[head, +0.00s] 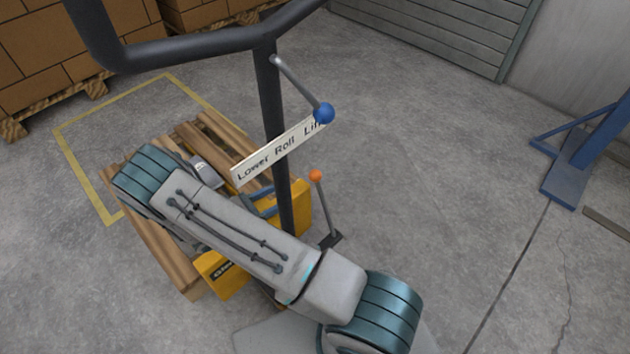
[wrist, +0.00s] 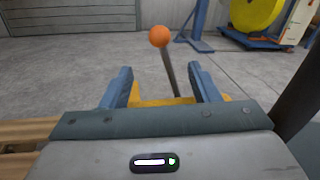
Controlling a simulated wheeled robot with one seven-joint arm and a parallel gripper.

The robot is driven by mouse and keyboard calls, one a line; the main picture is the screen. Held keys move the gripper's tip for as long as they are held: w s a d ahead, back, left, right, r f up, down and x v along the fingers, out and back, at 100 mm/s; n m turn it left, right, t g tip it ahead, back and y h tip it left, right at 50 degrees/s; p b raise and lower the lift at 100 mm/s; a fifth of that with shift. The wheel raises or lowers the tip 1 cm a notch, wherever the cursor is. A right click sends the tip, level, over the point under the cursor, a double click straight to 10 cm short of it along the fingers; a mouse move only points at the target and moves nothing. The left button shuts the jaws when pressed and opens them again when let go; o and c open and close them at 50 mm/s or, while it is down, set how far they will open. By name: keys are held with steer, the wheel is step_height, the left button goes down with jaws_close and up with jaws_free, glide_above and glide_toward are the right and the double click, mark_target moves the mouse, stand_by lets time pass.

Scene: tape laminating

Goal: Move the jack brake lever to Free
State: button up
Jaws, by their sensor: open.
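The jack brake lever is a thin grey rod (head: 324,212) with an orange ball knob (head: 316,175), rising from a dark base beside the yellow jack body (head: 303,203). In the wrist view, the orange knob (wrist: 159,37) stands above and beyond the fingertips, and the rod (wrist: 170,72) shows between the two fingers, leaning slightly. My gripper (wrist: 162,82) has blue fingers spread apart, with nothing held. In the head view, my gripper (head: 272,198) is left of the lever, partly behind the black post (head: 275,130). No markings for Free show.
A second lever with a blue knob (head: 324,112) is on the black post, above a "Lower Roll Lift" label (head: 262,157). The jack sits at a wooden pallet (head: 160,235). Floor to the right is clear up to a blue stand (head: 572,170). Stacked boxes (head: 70,45) are at back left.

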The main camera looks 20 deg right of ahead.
mark_target(315, 176)
steer(key=w+d+b, duration=0.1)
steer(key=d, duration=0.3)
steer(key=w+d, duration=0.1)
steer(key=d, duration=0.4)
steer(key=w+d+b, duration=0.1)
steer(key=d, duration=0.4)
steer(key=shift+d+b, duration=0.1)
steer(key=shift+b, duration=0.2)
steer(key=shift+c, duration=0.2)
